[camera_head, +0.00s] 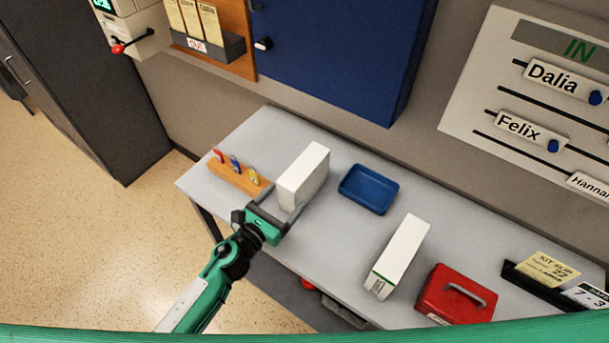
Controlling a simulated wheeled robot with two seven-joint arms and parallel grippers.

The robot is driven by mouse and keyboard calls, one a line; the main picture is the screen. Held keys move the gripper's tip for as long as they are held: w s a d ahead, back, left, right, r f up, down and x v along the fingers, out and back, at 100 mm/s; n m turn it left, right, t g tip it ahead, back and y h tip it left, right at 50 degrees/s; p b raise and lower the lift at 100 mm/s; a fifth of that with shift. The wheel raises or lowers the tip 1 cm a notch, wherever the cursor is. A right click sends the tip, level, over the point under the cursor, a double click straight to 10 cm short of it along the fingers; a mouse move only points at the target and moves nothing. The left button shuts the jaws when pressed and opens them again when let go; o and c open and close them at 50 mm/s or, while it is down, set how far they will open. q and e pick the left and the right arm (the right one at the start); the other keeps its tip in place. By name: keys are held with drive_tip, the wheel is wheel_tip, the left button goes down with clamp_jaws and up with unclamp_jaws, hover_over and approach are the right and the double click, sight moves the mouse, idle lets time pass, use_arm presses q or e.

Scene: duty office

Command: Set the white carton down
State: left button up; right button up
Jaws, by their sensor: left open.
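A plain white carton (307,174) stands on the grey table (262,125), left of the blue tray. My left gripper (277,203) is open at the near side of this carton. Its fingers point toward the carton's lower part, and I cannot tell whether they touch it. The carton appears to rest on the tabletop. A second white carton (403,252), with a green stripe and print at its near end, stands farther right, apart from my gripper. My right gripper is not in view.
A wooden holder (233,178) with small coloured items sits left of my gripper. A blue tray (369,189) lies between the cartons. A red box with a handle (455,297) and a dark card holder (538,289) are at the right. A blue cabinet (335,50) hangs behind.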

sight(297, 181)
use_arm(q)
drive_tip(key=shift+x, duration=0.9)
drive_tip(key=shift+w+d+r+p, duration=0.1)
drive_tip(key=shift+w+d+p, duration=0.05)
drive_tip(key=shift+w+p, duration=0.25)
drive_tip(key=p+x, duration=0.1)
drive_tip(key=x, duration=0.2)
drive_tip(key=shift+w+p, duration=0.15)
drive_tip(key=shift+p, duration=0.2)
drive_tip(key=shift+w+d, duration=0.4)
drive_tip(key=shift+w, duration=0.1)
drive_tip(key=shift+c, duration=0.2)
drive_tip(key=c, duration=1.3)
